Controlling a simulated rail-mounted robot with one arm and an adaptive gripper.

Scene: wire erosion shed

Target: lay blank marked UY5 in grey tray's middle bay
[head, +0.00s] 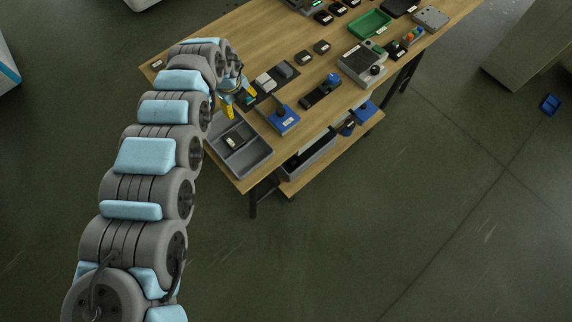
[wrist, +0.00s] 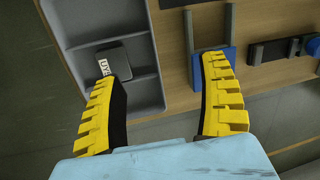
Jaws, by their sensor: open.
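The grey tray (head: 250,162) sits at the near-left corner of the wooden bench; part of it also shows in the wrist view (wrist: 145,50). A dark grey blank (wrist: 116,60) lies in the tray, in what looks like its middle bay, beside a divider. Its white label reads "UY" with the last character partly covered by my left finger. It also shows in the head view (head: 232,142). My gripper (wrist: 160,68) is open and empty, with its yellow fingers wide apart. The left fingertip overlaps the blank in the picture; I cannot tell whether they touch.
A blue-based fixture (head: 284,121) stands right of the tray, with a black device with a blue knob (head: 321,92) beyond it. A dark mat with light blocks (head: 267,82) lies behind. A green tray (head: 370,24) is farther along. A lower shelf (head: 330,150) juts out below the bench.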

